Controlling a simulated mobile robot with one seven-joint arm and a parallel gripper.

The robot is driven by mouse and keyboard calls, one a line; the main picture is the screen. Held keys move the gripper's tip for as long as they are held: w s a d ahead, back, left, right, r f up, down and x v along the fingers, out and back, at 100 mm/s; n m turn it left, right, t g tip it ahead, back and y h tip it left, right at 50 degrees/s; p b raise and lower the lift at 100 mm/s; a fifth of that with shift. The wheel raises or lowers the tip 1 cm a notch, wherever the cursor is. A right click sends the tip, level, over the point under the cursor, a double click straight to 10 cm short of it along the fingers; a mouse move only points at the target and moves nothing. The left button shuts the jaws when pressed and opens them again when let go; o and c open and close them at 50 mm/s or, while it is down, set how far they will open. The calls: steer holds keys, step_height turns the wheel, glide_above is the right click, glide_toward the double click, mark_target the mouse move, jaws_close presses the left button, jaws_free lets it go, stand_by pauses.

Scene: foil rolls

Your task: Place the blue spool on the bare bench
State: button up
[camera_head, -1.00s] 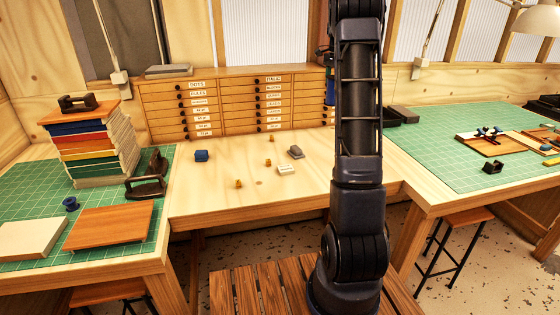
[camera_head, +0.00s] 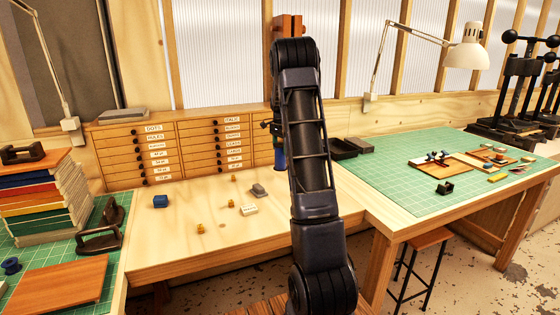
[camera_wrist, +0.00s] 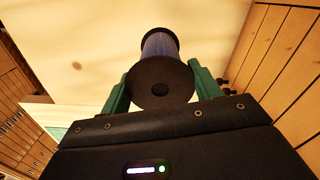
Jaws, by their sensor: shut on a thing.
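My gripper (camera_wrist: 160,84) is shut on a blue spool (camera_wrist: 160,45). In the wrist view its dark round end faces the camera, between the two green fingers. In the head view the held blue spool (camera_head: 280,157) hangs upright beside my arm, in front of the drawer cabinet, and my arm partly hides my gripper (camera_head: 277,132). The bare bench (camera_head: 190,250) is the pale wooden top in the middle; it also fills much of the wrist view (camera_wrist: 90,40). I cannot tell the spool's height above it.
The drawer cabinet (camera_head: 150,160) borders the back. Bench front is clear.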

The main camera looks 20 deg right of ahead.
mark_target(280, 159)
steer(key=shift+f, duration=3.1)
steer(key=shift+f, duration=0.15)
steer(key=o, duration=1.3)
steer(key=shift+o, duration=0.2)
